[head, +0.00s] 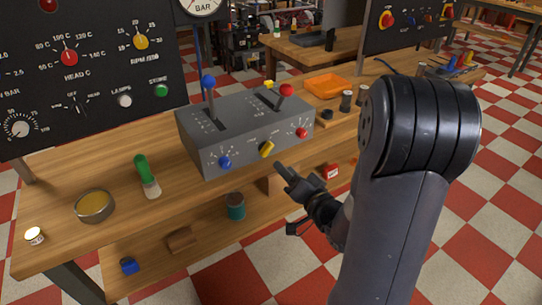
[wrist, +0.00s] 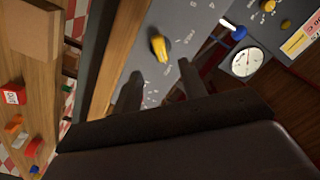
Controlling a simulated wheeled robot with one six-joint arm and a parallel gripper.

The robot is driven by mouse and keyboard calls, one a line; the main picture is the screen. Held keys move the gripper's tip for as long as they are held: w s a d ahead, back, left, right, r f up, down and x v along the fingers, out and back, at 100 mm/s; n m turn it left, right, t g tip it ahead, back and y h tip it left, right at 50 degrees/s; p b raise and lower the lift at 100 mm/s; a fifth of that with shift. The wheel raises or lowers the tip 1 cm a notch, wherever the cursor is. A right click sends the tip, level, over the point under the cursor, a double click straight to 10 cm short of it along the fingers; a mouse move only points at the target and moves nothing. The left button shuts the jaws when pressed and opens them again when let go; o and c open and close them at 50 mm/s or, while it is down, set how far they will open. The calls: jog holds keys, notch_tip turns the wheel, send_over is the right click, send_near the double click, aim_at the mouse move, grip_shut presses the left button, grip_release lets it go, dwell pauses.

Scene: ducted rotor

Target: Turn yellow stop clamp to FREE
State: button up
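The yellow stop clamp (head: 266,149) is a small knob on the front face of the grey control box (head: 215,158), between a blue knob (head: 225,162) and a red knob (head: 302,132). It stands tilted in the head view. My gripper (head: 284,172) is just below and in front of it, apart from it. In the wrist view the yellow clamp (wrist: 160,46) lies beyond and between my fingertips (wrist: 160,76), which are spread apart with nothing between them.
Two levers, blue-topped (head: 208,82) and red-topped (head: 286,90), rise from the box top. A green-handled brush (head: 147,175) and a round tin (head: 94,206) are on the bench left. An orange tray (head: 327,85) is behind right. The space before the box is open.

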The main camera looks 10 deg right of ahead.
aim_at(268, 152)
jog(key=x, duration=0.8)
jog(key=shift+w, duration=0.1)
jog(key=shift+f, duration=0.1)
grip_shut()
